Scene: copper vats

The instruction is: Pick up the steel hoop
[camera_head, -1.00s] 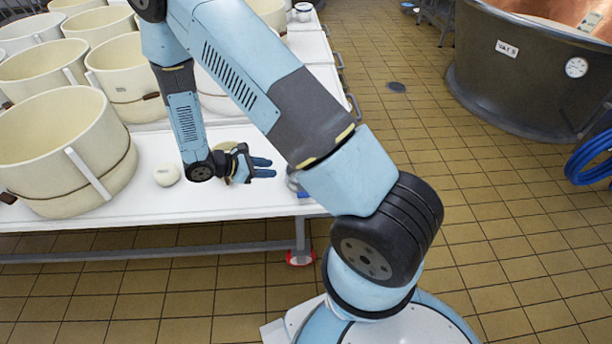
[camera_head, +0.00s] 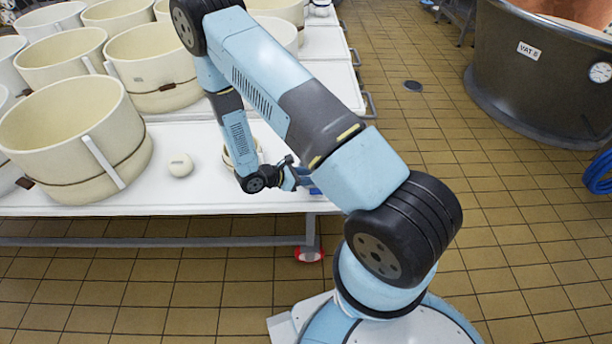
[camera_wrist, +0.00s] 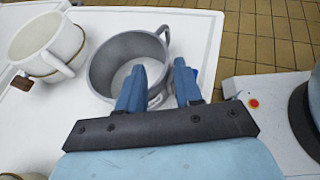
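The steel hoop (camera_wrist: 104,72) is a grey, open ring with looped handles, standing on the white table in the wrist view. White surface shows through its middle. My gripper (camera_wrist: 160,68) is open, with its two blue fingers apart. In the picture the left finger overlaps the hoop's opening and the right finger lies outside it, with part of the hoop's near right wall between them. I cannot tell whether they touch it. In the head view my gripper (camera_head: 308,181) is partly hidden behind my arm, and I cannot make out the hoop there.
A small cream mould (camera_wrist: 43,42) with a handle stands left of the hoop. Larger cream moulds (camera_head: 75,120) crowd the left of the table (camera_head: 180,200). A round white piece (camera_head: 180,165) lies before them. A dark vat (camera_head: 540,75) stands right, across open tiled floor.

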